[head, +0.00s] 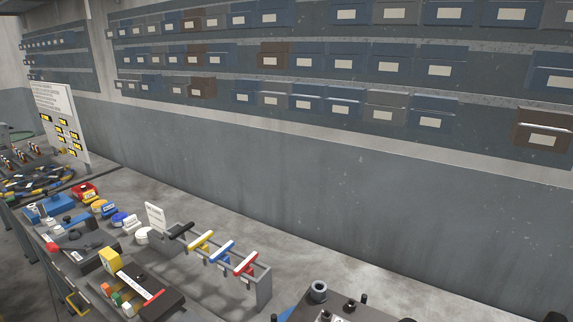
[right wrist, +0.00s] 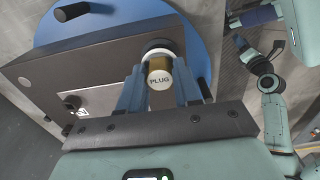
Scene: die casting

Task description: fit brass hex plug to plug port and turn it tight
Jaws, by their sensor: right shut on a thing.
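In the right wrist view, the brass hex plug (right wrist: 160,79) shows its end face marked PLUG. The blue fingers of my right gripper (right wrist: 161,70) are shut on its sides. Just beyond the plug is a pale round collar (right wrist: 158,49) on the dark block, which looks like the plug port. The plug lines up with the collar, but whether it is seated in it I cannot tell. A teal arm, which appears to be my left, shows at the right with its dark gripper end (right wrist: 240,44), too small to read. Neither gripper shows in the head view.
The dark block (right wrist: 95,63) rests on a blue round disc (right wrist: 205,40) with a black knob (right wrist: 72,12). In the head view, a rack with coloured handles (head: 262,286) and a crowded bench stand at lower left. Bins (head: 344,109) line the wall.

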